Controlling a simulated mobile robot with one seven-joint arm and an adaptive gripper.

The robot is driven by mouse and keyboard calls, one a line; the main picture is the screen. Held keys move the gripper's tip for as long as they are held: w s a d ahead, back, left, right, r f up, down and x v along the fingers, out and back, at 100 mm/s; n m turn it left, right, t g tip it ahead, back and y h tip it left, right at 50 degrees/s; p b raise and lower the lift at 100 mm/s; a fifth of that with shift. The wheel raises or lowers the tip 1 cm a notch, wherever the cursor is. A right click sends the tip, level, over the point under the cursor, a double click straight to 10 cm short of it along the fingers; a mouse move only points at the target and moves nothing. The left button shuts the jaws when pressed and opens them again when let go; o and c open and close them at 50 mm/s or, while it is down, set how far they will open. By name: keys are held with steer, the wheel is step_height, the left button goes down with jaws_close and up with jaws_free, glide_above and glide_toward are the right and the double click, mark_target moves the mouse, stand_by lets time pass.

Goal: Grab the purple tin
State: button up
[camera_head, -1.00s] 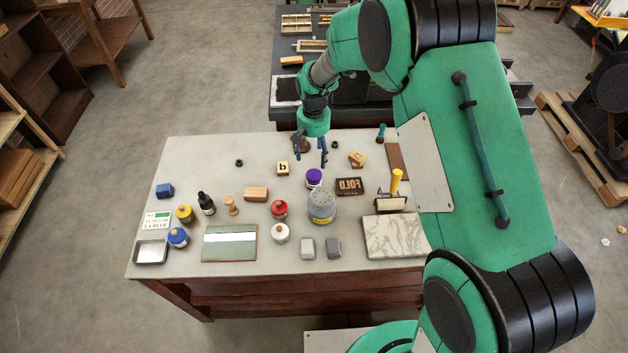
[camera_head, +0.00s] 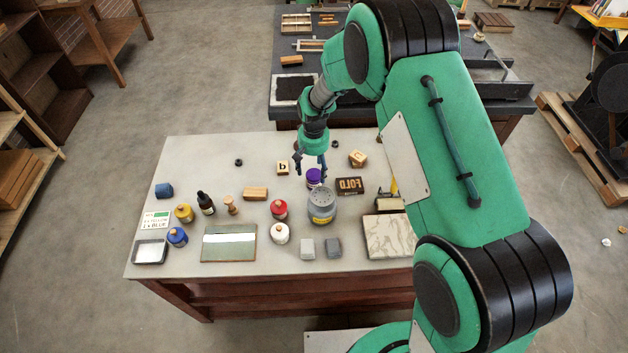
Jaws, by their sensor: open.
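The purple tin (camera_head: 313,177) stands on the pale tabletop (camera_head: 190,268), just behind a grey shaker-topped can (camera_head: 322,206). Its purple top shows; its lower part is partly hidden by the can. My gripper (camera_head: 312,171) points down over the tin with its fingers open. One finger is at the left and one at the right of the tin's top. I cannot tell whether they touch it.
A wooden FOLD block (camera_head: 350,186) lies right of the tin. A letter b block (camera_head: 282,168) is to the left. A red-topped tin (camera_head: 279,209) and a white tin (camera_head: 280,233) stand in front left. A marbled slab (camera_head: 388,236) lies at the right.

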mark_target(314, 174)
stand_by(0.3)
steer(key=shift+f+b, duration=0.4)
steer(key=shift+f, duration=2.15)
steer(key=c, duration=1.4)
steer(key=shift+r+p, duration=0.6)
steer(key=shift+r, duration=4.45)
